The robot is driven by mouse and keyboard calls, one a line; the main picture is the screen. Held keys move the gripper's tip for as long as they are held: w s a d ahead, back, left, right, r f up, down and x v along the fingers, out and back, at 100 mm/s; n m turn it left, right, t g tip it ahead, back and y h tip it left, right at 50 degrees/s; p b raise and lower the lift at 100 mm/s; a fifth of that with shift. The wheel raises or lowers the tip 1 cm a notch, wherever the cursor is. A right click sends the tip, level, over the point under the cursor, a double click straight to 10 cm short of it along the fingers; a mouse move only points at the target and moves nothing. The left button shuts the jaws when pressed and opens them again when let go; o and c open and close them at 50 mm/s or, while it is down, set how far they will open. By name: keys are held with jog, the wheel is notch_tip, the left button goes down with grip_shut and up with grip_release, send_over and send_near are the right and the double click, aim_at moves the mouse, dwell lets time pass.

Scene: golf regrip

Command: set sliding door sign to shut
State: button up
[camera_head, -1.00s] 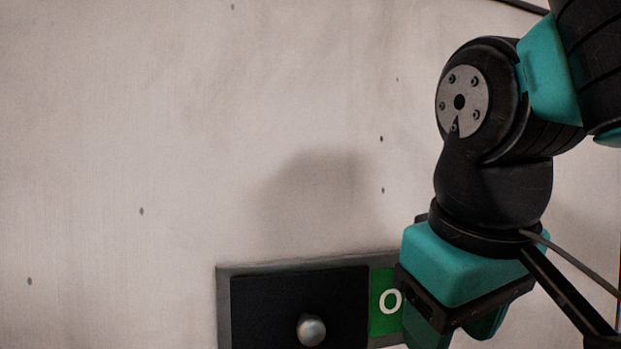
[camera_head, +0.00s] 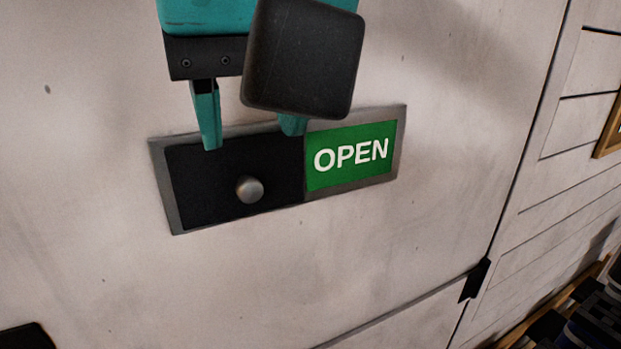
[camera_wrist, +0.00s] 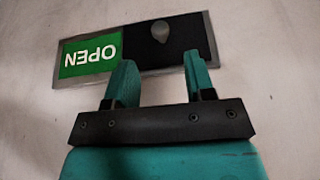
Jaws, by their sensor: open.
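The sliding sign sits in a grey frame (camera_head: 400,135) on a pale door. Its black sliding panel (camera_head: 205,180) covers the left part, and a green field (camera_head: 352,155) reading OPEN shows on the right. A round metal knob (camera_head: 250,190) stands out from the panel. My gripper (camera_head: 250,135) is open and empty, with its fingers above the knob, one to either side of it. In the wrist view the sign appears upside down, and the knob (camera_wrist: 160,32) lies beyond and between my open fingertips, apart from them. A black wrist part hides some of the sign's upper edge.
The pale door surface (camera_head: 90,120) around the sign is clear. A black bracket (camera_head: 474,280) sits at the lower right beside a door seam. Planked wall and dark stacked objects (camera_head: 595,325) stand at the far lower right.

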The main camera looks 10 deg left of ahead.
aim_at(252, 182)
jog(key=x, duration=0.7)
grip_shut()
